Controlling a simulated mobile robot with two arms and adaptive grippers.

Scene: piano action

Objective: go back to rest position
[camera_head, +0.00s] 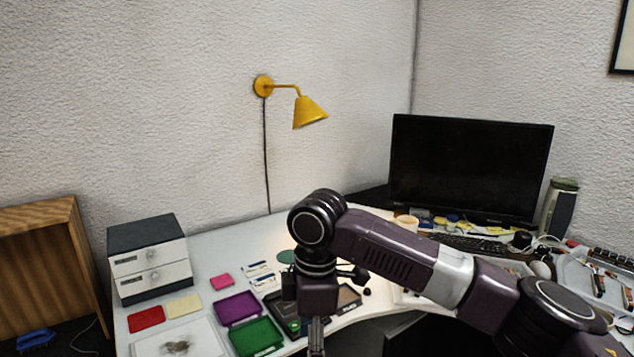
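My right arm reaches in from the lower right and bends down over the desk. My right gripper (316,340) points down at the bottom edge of the view, in front of the desk's front edge area. It is seen narrowly and is cut off by the frame, so I cannot tell whether it is open or holds anything. My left gripper and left arm are not in view. The white desk (210,268) lies below and behind the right arm.
A purple tray (238,308), a green tray (257,338) and a small drawer unit (150,265) stand left of the gripper. A monitor (470,170), keyboard (468,243) and clutter fill the right. A yellow lamp (310,112) hangs on the wall.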

